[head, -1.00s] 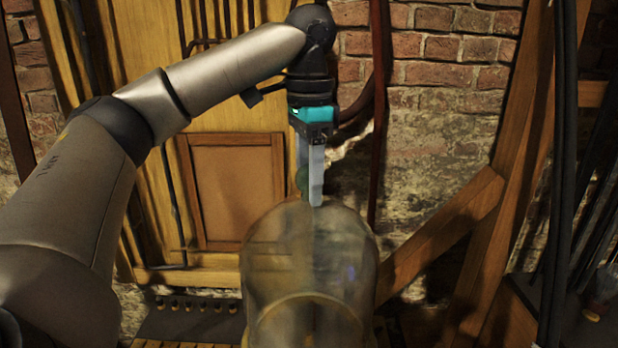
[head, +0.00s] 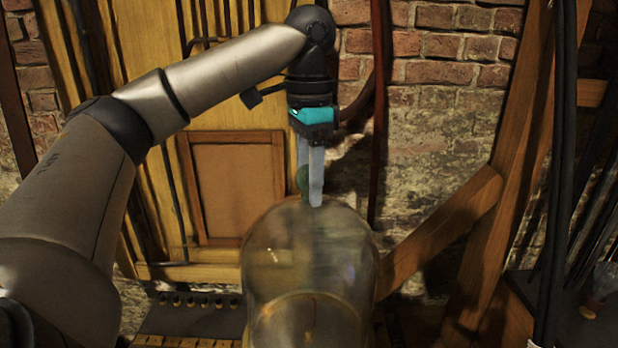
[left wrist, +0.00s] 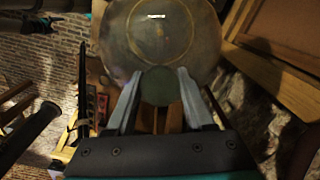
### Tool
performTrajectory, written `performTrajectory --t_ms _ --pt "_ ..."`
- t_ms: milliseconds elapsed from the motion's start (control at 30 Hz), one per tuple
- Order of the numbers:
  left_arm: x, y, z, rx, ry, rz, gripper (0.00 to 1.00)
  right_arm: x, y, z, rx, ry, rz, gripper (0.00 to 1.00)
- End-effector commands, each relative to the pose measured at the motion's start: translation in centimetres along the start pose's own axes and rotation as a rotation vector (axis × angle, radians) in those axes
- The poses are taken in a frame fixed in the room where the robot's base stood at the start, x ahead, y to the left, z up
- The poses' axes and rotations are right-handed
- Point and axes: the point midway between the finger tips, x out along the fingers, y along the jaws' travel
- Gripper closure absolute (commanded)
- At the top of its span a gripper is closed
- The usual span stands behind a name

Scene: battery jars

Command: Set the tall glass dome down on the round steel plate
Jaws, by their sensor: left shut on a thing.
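The tall glass dome (head: 310,250) stands upright in the lower middle of the head view, its bottom cut off by the frame edge. It is clear, with a rounded top and a green knob (head: 303,178). My left gripper (head: 312,195) points straight down above the dome, shut on its knob. In the left wrist view the knob (left wrist: 157,87) sits between the two fingers, and the dome (left wrist: 165,30) spreads beyond it. A pale arch shows through the glass; I cannot tell what it is. I cannot make out the round steel plate.
A slanting wooden beam (head: 440,232) stands close on the right. A dark bench with a small bottle (head: 597,288) is at the far right. A yellow wooden cabinet (head: 235,185) and brick wall stand behind.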

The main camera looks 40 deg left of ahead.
Motion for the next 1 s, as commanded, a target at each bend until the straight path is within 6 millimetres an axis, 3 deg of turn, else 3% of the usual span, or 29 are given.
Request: performTrajectory --t_ms 1000 --pt "0.17 -0.02 -0.12 0.000 0.012 -0.003 1.00 0.12 -0.03 0.00 0.000 0.000 0.000 0.00"
